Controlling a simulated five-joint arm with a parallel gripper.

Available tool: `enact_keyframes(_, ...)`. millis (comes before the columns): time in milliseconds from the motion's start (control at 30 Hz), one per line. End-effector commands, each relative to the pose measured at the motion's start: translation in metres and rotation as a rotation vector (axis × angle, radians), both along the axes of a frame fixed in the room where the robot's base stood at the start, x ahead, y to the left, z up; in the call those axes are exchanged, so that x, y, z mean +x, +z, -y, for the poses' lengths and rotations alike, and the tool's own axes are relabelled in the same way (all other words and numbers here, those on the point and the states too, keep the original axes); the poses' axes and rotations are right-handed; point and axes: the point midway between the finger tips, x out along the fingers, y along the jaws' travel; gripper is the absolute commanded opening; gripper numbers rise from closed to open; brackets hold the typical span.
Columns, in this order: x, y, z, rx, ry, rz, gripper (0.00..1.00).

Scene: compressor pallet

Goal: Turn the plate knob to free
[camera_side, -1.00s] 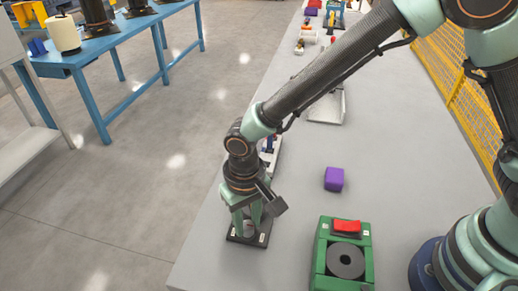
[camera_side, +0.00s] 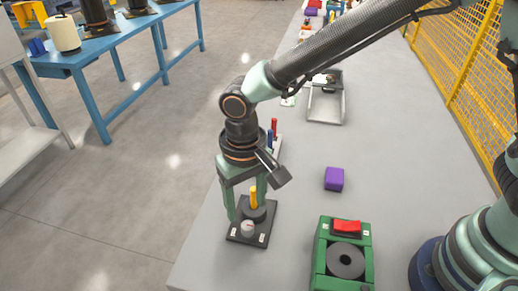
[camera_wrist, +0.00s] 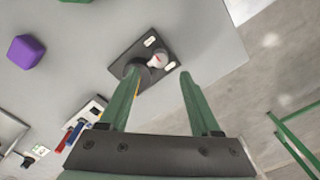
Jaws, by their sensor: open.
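The dark plate (camera_side: 236,236) lies near the left edge of the grey table and carries white labels. Its small whitish knob (camera_side: 247,228) stands at the front; in the wrist view the knob (camera_wrist: 157,59) shows a red mark. Which label the mark points to is too small to tell. Behind the knob is a black round post (camera_side: 258,214) with an upright yellow pin (camera_side: 254,196), mostly hidden by a finger in the wrist view. My gripper (camera_side: 247,205) is open and empty above the plate. In the wrist view its fingertips (camera_wrist: 160,72) lie either side of the post and knob area.
A purple block (camera_side: 334,179) and a green box (camera_side: 366,245) with a red switch stand to the right. A holder with red and blue tools (camera_wrist: 80,128) is behind the plate. A metal tray (camera_side: 325,108) sits farther back. The table between them is clear.

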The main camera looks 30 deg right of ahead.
Motion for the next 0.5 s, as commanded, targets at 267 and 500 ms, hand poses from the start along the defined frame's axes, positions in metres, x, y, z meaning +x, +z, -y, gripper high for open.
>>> enact_keyframes(267, 0.0, 0.046, 0.0, 0.002, 0.0, 0.002, 0.64)
enact_keyframes(500, 0.0, 0.057, 0.0, 0.0, 0.0, 0.0, 0.64)
